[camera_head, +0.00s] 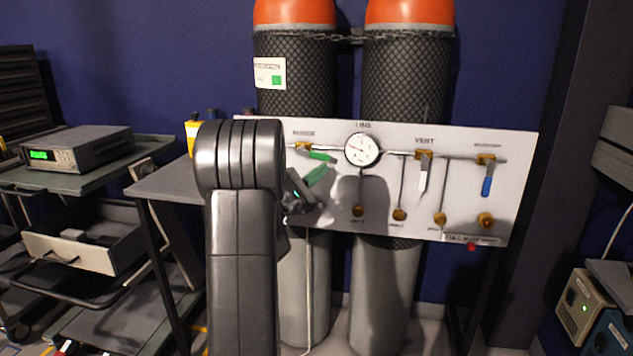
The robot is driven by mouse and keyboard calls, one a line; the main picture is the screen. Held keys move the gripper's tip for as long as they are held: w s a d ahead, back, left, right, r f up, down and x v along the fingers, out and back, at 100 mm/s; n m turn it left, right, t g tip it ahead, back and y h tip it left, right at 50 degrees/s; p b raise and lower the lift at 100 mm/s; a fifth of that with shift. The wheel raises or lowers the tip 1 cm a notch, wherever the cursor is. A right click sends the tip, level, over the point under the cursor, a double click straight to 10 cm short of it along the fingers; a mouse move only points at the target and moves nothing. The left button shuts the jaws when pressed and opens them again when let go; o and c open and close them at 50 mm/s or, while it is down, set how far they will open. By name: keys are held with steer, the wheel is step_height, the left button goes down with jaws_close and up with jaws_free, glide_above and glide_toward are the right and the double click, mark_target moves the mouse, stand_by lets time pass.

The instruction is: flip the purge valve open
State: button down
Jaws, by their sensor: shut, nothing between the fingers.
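A white valve panel (465,223) stands in front of two cylinders. At its upper left a brass valve has a green lever (321,156), tilted slightly down to the right. A white lever (422,180) hangs down under a label reading VENT, and a blue lever (487,186) hangs down at the right. The other lever labels are too blurred to read, so I cannot tell which one says purge. My gripper (314,180) is below the green lever, in front of the panel, shut and empty, partly hidden by my arm.
A round gauge (363,149) and several brass knobs, including one at lower right (486,219), are on the panel. Two orange-topped cylinders (298,75) are chained behind it. A cart with an instrument (75,149) stands left. A dark post (535,170) stands right.

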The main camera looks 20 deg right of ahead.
steer(key=shift+s+d+r, duration=0.15)
steer(key=shift+d+r, duration=0.1)
steer(key=shift+r, duration=0.15)
stand_by(0.5)
steer(key=s+a+f+b, duration=0.1)
steer(key=s+a+f, duration=0.1)
steer(key=f, duration=0.3)
steer(key=s+a+f+b, duration=0.1)
steer(key=s+a+f, duration=0.1)
steer(key=f, duration=0.4)
steer(key=shift+s, duration=0.9)
